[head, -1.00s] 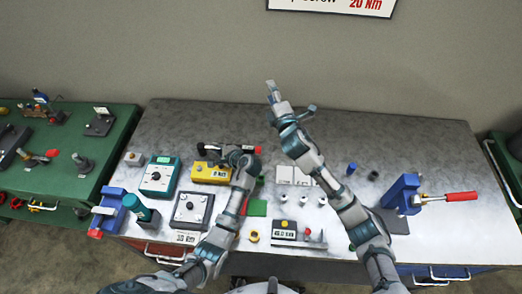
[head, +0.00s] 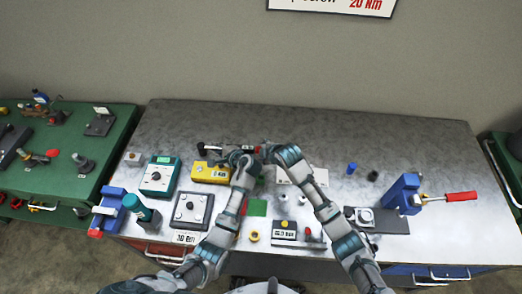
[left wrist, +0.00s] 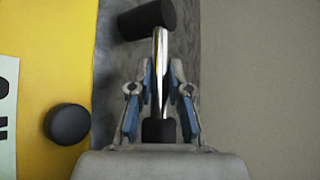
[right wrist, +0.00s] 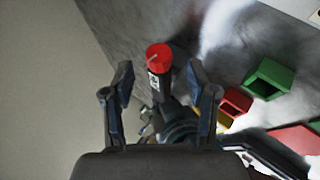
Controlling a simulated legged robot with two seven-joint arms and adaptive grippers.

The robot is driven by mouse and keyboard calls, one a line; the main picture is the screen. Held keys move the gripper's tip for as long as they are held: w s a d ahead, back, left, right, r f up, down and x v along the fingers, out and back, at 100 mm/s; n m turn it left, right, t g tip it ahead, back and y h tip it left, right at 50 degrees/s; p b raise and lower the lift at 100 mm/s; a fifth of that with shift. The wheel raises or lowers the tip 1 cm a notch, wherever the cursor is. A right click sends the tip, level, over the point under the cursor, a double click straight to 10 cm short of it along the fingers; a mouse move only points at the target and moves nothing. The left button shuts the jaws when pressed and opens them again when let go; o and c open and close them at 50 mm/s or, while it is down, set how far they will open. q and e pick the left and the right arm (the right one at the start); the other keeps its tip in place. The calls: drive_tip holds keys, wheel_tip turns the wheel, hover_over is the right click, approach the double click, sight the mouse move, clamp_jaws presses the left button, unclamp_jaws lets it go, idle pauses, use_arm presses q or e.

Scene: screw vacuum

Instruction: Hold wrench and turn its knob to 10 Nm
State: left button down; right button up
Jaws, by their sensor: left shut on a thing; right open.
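The wrench (head: 218,148) lies across the back of the bench, with a dark head at its left end and a red knob (head: 257,149) at its right. My left gripper (head: 233,155) is over its middle. In the left wrist view, the left fingers (left wrist: 161,88) are shut on the bright metal shaft (left wrist: 160,48), between dark parts. My right gripper (head: 268,151) is beside the knob end. In the right wrist view, the right fingers (right wrist: 161,88) are open, with the red knob (right wrist: 158,55) and labelled dark handle between them. I cannot tell whether they touch.
A yellow box with a display (head: 207,174) stands just in front of the wrench, and a teal box (head: 160,177) is left of it. Green and red bins (right wrist: 270,77) are close to the right gripper. A blue vise (head: 403,194) stands at the right.

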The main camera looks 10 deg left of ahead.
drive_tip(key=shift+x, duration=1.8)
clamp_jaws()
drive_tip(key=shift+w, duration=0.1)
drive_tip(key=g, duration=0.3)
drive_tip(key=m+g, duration=0.1)
drive_tip(key=shift+w+d+r+g+h, duration=0.1)
drive_tip(key=shift+w+r+g+h, duration=0.1)
drive_tip(key=shift+w+g+h, duration=0.15)
drive_tip(key=shift+g, duration=0.35)
